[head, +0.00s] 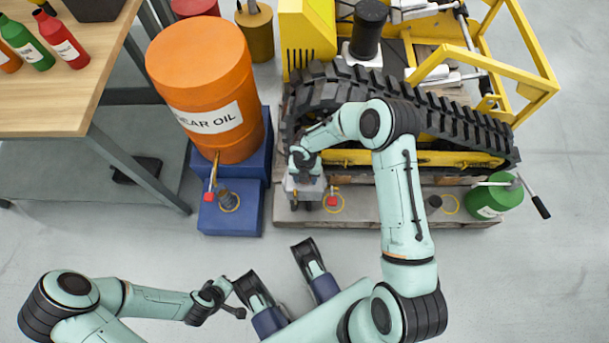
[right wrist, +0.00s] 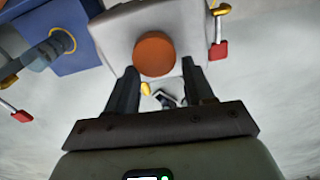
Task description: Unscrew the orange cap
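The round orange cap (right wrist: 155,54) sits on top of a pale grey-white container (right wrist: 120,30) in the right wrist view. My right gripper (right wrist: 158,66) is open, with one dark finger on each side near the cap's lower edge. A gap shows between the cap and the right-hand finger. In the head view my right gripper (head: 304,168) is over the container (head: 302,190) and hides the cap. My left gripper (head: 232,298) is low and left of centre in the head view, away from the container; its finger opening is unclear.
The container stands on a wooden pallet (head: 380,212) beside the yellow tracked carrier's black track (head: 455,130). An orange oil drum (head: 203,75) stands on a blue stand (head: 229,215) to the left. Red-tipped valves (head: 332,201) are close by. A green canister (head: 494,196) is at right.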

